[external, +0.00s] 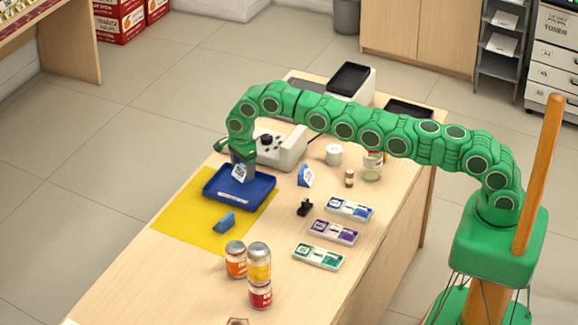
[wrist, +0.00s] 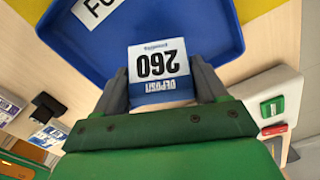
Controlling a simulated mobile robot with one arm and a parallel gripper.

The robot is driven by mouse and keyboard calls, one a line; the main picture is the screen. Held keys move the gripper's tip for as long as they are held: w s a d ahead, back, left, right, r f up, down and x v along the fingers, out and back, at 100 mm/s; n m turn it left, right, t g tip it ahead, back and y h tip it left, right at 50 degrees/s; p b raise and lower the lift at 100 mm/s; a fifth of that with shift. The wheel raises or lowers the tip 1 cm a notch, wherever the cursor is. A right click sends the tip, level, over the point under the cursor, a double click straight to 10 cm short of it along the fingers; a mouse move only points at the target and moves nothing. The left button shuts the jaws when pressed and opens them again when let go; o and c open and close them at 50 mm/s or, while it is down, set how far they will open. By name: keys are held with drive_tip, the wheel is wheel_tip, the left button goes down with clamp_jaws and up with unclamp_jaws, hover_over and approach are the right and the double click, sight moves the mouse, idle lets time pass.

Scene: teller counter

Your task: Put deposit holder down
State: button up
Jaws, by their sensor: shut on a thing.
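The deposit holder (wrist: 158,72) is a small blue and white piece whose label reads "DEPOSIT 260", upside down in the wrist view. My gripper (wrist: 163,88) is shut on it, one dark finger on each side. In the external view the holder (external: 240,172) shows white under my gripper (external: 242,160), over the blue tray (external: 258,193). The tray, also in the wrist view (wrist: 222,30), lies on a yellow mat (external: 180,212). I cannot tell whether the holder touches the tray floor.
Two similar blue holders stand nearby, one right of the tray (external: 305,176) and one on the mat (external: 225,222). Several cans (external: 236,260) stand at the front. A white device (external: 280,148) is behind the tray. Label strips (external: 334,232) lie to the right.

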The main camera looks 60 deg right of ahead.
sight(243, 175)
drive_tip(key=shift+f, duration=1.55)
drive_tip(key=shift+f, duration=0.1)
drive_tip(key=o, duration=1)
drive_tip(key=shift+o, duration=0.2)
wheel_tip(243, 175, up, 6)
drive_tip(key=shift+f, duration=0.1)
drive_tip(key=shift+r, duration=0.95)
